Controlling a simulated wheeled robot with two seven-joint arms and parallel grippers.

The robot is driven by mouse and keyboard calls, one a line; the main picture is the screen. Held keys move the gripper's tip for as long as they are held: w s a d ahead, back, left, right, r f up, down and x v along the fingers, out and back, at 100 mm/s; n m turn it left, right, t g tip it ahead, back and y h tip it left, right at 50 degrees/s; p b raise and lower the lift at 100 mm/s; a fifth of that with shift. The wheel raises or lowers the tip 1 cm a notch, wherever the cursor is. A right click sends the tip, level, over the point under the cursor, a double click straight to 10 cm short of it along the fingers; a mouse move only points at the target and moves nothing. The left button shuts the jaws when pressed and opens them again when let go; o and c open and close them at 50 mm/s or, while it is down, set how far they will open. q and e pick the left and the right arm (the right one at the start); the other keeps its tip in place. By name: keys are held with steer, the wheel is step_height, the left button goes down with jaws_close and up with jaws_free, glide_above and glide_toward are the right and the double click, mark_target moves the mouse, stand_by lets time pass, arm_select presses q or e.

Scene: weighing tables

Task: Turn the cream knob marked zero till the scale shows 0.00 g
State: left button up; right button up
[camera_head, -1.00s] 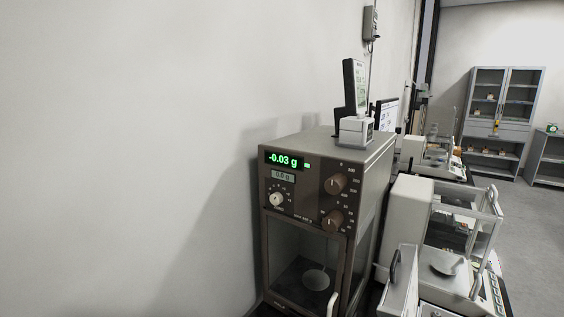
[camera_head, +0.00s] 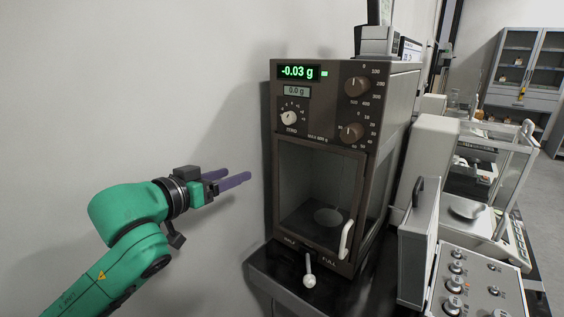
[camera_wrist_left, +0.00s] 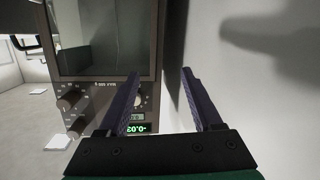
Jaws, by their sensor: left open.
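The brown balance (camera_head: 322,160) stands near the wall, and its green display (camera_head: 299,72) reads -0.03 g. Below it a small grey window (camera_head: 297,91) shows 0.0 g. The cream zero knob (camera_head: 289,118) sits on the front panel under that window. My left gripper (camera_head: 249,177) is open and empty, left of the balance and lower than the knob, apart from it. In the left wrist view the balance appears upside down, with the knob (camera_wrist_left: 139,100) partly behind one finger and the display (camera_wrist_left: 136,128) below. My right gripper is not in view.
Two brown knobs (camera_head: 357,87) sit right of the display. A glass-fronted chamber with a white handle (camera_head: 346,240) is below, and a lever with a white ball (camera_head: 309,281) projects in front. Other scales (camera_head: 470,210) stand to the right. The space before the wall is free.

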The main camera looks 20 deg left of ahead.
arm_select(q)
steer(key=s+d+r+m+t+h, duration=0.1)
steer(key=s+d+r+h, duration=0.2)
steer(key=r, duration=0.7)
steer(key=p, duration=1)
glide_toward(286, 119)
steer(key=x, duration=0.8)
steer(key=shift+s+r, duration=0.1)
steer(key=shift+w+d, duration=0.2)
steer(key=shift+w, duration=0.1)
jaws_close()
